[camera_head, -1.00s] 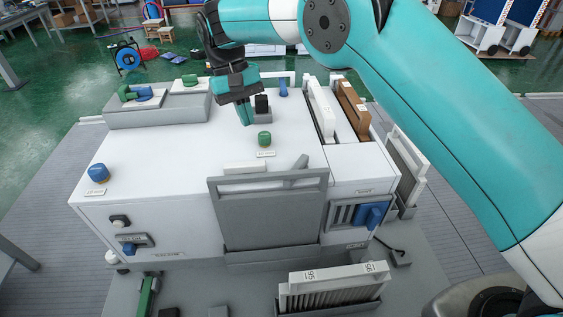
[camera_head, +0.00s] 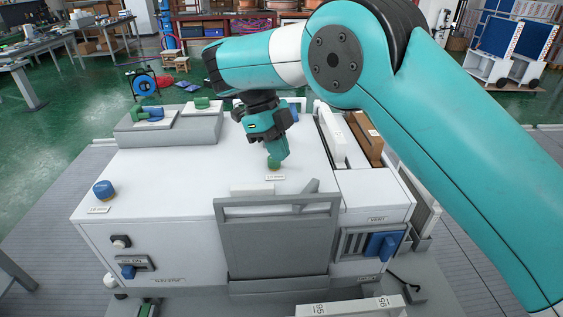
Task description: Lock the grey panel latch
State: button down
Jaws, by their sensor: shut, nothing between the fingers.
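The grey panel (camera_head: 277,245) stands upright against the front of the white cabinet (camera_head: 180,210). A small grey lever (camera_head: 308,192), which looks like the latch, sticks up at a tilt behind the panel's top edge, right of its middle. Whether it is locked cannot be told. My gripper (camera_head: 276,158) points down over the cabinet top, behind the panel and lever. It is shut with nothing in it.
A blue knob (camera_head: 104,189) stands at the top left. A blue vent handle (camera_head: 382,246) is on the front right. A grey raised block (camera_head: 170,131) carries green and blue parts. White and brown panels (camera_head: 365,138) stand in slots at the right. The cabinet top's left middle is clear.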

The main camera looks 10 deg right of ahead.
jog(key=b+x, duration=0.8)
jog(key=b, duration=0.3)
jog(key=shift+d+f, duration=0.15)
jog(key=shift+f, duration=0.25)
jog(key=shift+s, duration=0.15)
jog(key=n, duration=0.1)
jog(key=s+n+t+b, duration=0.1)
jog(key=shift+d+n+h, duration=0.3)
jog(key=shift+n, duration=0.1)
jog(key=shift+s, duration=0.1)
jog(key=shift+r, duration=0.1)
